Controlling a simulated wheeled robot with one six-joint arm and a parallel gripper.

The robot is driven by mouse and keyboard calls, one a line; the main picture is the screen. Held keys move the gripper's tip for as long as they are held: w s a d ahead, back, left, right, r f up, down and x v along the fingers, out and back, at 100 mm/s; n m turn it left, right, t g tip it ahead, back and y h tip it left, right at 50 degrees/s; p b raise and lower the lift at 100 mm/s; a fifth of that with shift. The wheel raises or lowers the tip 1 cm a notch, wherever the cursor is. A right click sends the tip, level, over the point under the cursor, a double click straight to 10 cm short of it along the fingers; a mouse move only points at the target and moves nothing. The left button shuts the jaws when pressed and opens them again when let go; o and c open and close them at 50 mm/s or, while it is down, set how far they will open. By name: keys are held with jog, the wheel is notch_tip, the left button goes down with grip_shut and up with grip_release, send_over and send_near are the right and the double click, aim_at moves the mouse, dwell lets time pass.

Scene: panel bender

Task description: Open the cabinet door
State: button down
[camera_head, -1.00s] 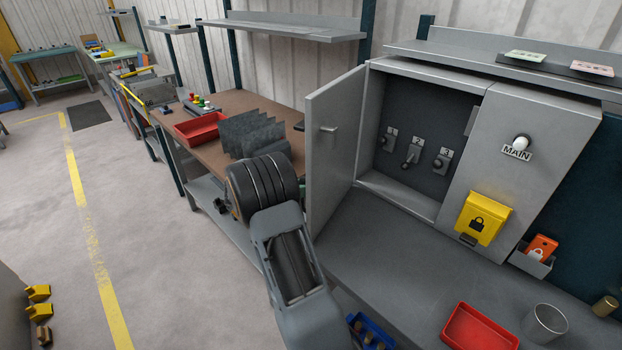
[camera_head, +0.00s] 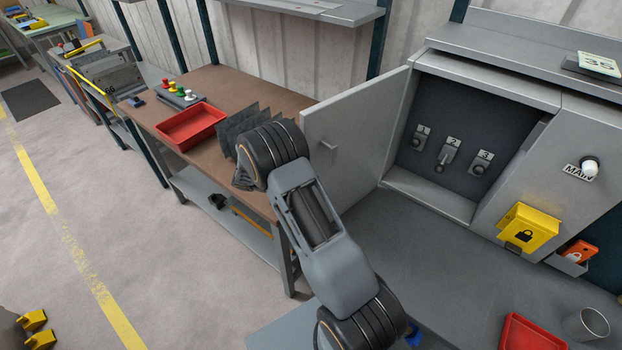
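The grey cabinet (camera_head: 552,95) stands on the bench at the right. Its door (camera_head: 350,125) is swung wide open to the left, with a small bar handle (camera_head: 332,152) on the face turned toward me. Inside the cabinet, switches labelled 1, 2 and 3 show, with switch 2 (camera_head: 446,156) in the middle. My arm reaches up from the bottom, left of the door, and its upper joint is close to the door's left edge in the picture. I cannot tell whether they touch. My gripper is not in view.
A yellow lock box (camera_head: 528,228) and a MAIN switch (camera_head: 588,168) are on the cabinet front. A red tray (camera_head: 532,336) and a metal cup (camera_head: 588,325) stand on the grey bench (camera_head: 440,270). The brown table (camera_head: 245,92) at the left holds another red tray (camera_head: 190,126) and dark plates.

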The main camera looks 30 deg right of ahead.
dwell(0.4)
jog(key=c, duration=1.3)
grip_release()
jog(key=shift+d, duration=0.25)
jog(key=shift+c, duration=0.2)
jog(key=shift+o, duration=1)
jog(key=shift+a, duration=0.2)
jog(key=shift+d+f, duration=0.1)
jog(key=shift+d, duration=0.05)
